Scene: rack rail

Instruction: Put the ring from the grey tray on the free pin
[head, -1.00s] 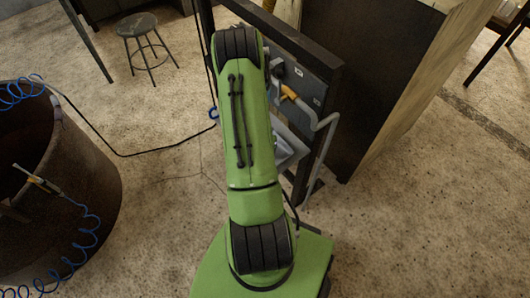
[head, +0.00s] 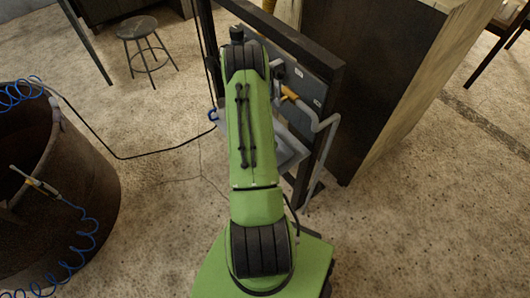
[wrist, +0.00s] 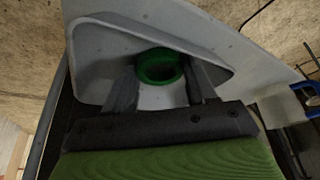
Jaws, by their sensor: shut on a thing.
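In the wrist view, a green ring (wrist: 157,80) sits between the two dark fingers of my gripper (wrist: 160,70), which is shut on it. The grey tray (wrist: 98,62) lies behind and around the ring. I cannot tell whether the ring still touches the tray. In the head view, part of the grey tray (head: 291,152) shows to the right of my green arm. My gripper and the ring are hidden there behind the arm. No free pin can be made out in either view.
A dark rack frame (head: 325,130) with a grey panel and a bent grey pipe (head: 327,122) stands right of my arm. A large cabinet (head: 375,80) is beyond it. A rusty round tub (head: 85,170) is at left, a stool (head: 137,27) behind. Floor between is open.

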